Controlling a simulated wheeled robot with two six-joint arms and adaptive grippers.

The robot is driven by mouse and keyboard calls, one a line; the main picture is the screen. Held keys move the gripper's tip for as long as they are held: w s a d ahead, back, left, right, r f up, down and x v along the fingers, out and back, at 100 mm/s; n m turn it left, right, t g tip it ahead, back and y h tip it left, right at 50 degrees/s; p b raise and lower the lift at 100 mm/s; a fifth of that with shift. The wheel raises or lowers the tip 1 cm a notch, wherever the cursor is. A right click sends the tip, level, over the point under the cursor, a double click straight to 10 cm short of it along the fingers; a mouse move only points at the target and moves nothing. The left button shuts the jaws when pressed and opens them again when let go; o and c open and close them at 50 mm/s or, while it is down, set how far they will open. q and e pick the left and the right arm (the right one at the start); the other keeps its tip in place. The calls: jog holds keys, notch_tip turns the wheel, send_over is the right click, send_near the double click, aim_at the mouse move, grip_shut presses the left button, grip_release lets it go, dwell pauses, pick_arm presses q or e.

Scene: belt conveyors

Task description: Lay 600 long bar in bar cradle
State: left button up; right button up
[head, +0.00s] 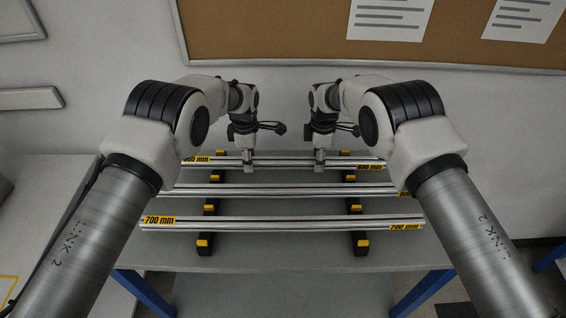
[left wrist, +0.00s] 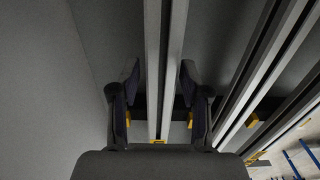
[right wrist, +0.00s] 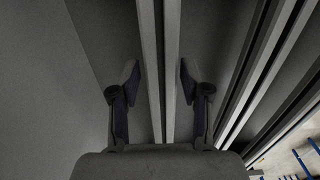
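The far bar (head: 285,162), with a yellow label at each end that appears to read 600 mm, rests across two black supports with yellow stops. My left gripper (head: 248,166) is over its left part and my right gripper (head: 320,166) over its right part. In the left wrist view the bar (left wrist: 176,50) runs between the open fingers, with a gap on each side. In the right wrist view the bar (right wrist: 147,50) also lies between open fingers, apart from both. I cannot tell a separate bar cradle from the supports.
A middle bar (head: 285,190), its labels partly hidden by my arms, and a near 700 mm bar (head: 285,223) lie parallel on the same supports (head: 360,244). These stand on a grey table (head: 285,257). A wall with a cork board (head: 270,40) stands behind.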

pick_arm(q)
jog(key=shift+s+r, duration=0.1)
grip_shut()
pick_arm(e)
jog(key=shift+s+r, duration=0.1)
grip_shut()
